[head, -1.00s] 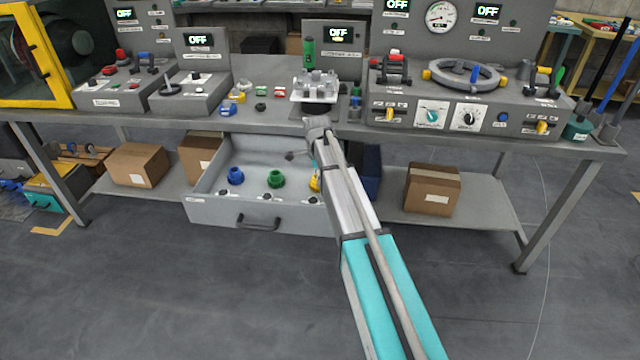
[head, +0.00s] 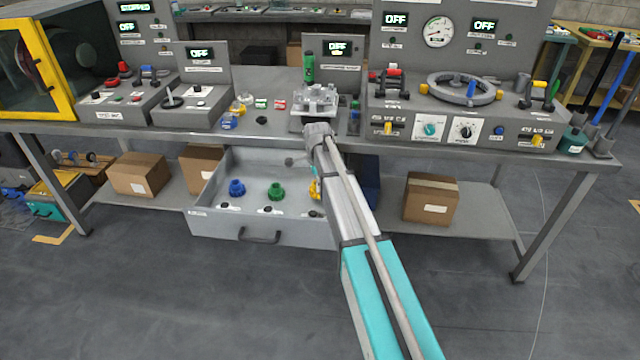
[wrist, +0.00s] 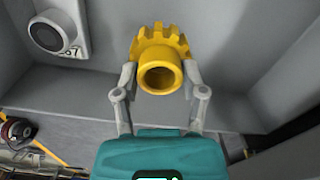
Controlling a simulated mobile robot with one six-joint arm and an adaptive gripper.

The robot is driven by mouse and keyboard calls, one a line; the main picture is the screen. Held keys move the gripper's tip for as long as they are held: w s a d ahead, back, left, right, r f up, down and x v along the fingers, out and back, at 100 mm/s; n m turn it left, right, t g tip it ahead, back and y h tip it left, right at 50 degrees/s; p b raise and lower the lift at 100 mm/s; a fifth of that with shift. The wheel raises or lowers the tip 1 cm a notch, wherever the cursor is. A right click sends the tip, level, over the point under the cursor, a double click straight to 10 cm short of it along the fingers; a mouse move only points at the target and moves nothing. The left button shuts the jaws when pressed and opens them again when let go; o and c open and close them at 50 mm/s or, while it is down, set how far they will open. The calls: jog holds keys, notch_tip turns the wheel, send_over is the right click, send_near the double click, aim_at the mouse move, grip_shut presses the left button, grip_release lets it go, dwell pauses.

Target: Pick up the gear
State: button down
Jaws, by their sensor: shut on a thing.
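A yellow gear (wrist: 160,48) with a toothed rim and a round hollow hub is between the fingers of my gripper (wrist: 160,76) in the wrist view. The two fingers are shut on its sides. In the head view the yellow gear (head: 314,189) shows at the right side of the open drawer (head: 263,232), partly behind my arm. A blue gear (head: 237,188) and a green gear (head: 276,192) stand in the same drawer, to its left. My gripper's fingers are not clear in the head view. Whether the yellow gear touches the drawer floor cannot be told.
The drawer walls surround my gripper, and the bench top (head: 270,80) lies above. A fixture (head: 315,100) stands on the bench above the drawer's right end. Cardboard boxes (head: 431,199) sit on the lower shelf on both sides. The floor in front is clear.

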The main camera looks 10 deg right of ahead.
jog(key=s+a+r+p, duration=0.1)
jog(key=s+r+p, duration=0.8)
jog(key=s, duration=0.5)
jog(key=shift+r, duration=0.55)
jog(key=shift+a, duration=0.1)
notch_tip(320, 180, up, 9)
jog(key=p, duration=0.9)
jog(key=shift+w, duration=0.15)
jog(key=shift+a+f, duration=0.15)
